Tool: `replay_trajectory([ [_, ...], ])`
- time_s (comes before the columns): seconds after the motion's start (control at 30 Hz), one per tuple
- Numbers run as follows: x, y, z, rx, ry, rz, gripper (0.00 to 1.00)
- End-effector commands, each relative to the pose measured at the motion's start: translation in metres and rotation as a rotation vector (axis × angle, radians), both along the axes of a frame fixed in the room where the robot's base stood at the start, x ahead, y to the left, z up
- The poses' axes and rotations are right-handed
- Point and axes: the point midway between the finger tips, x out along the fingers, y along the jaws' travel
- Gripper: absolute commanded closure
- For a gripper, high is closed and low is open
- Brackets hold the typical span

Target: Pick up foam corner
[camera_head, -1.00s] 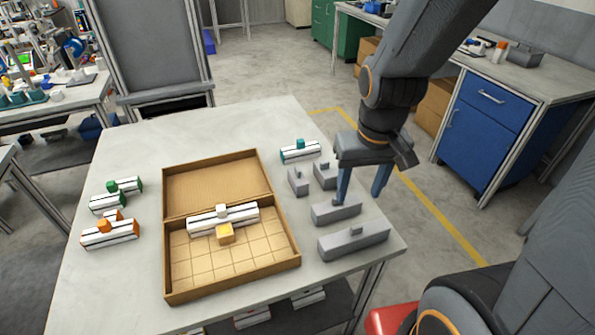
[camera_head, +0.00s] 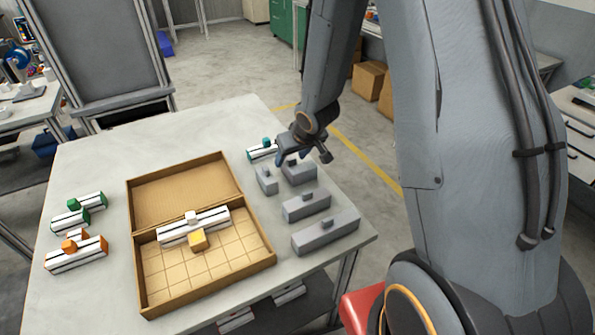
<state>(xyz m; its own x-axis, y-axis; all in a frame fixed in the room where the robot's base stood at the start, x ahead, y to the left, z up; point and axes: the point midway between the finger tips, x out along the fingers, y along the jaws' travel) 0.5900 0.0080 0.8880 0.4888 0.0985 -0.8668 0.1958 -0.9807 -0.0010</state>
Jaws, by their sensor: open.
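Several grey foam-like blocks with small knobs stand on the right side of the table. A small block (camera_head: 265,182) and a wider block (camera_head: 299,174) are at the back, a medium block (camera_head: 306,208) is in the middle, and a long block (camera_head: 326,234) is at the front. I cannot tell which one is the foam corner. My gripper (camera_head: 298,156) is open and empty, just above or behind the wider back block, and partly overlaps it in the picture. Whether they touch is unclear.
A teal-knobbed white piece (camera_head: 258,154) lies close by my gripper. Green-ended (camera_head: 78,217) and orange-ended (camera_head: 75,258) pieces lie at the left.

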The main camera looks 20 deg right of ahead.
Motion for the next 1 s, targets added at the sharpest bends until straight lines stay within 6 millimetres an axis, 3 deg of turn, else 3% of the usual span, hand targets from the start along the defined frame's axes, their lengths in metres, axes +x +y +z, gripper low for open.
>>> replay_trajectory([
  [0.5,0.021,0.001,-0.045,-0.001,0.003,0.0,0.47],
  [0.83,0.025,0.002,-0.049,-0.001,0.001,0.0,0.47],
  [0.87,0.025,0.002,-0.049,-0.001,0.001,0.0,0.49],
  [1.0,0.024,0.002,-0.049,-0.001,0.001,0.0,0.72],
])
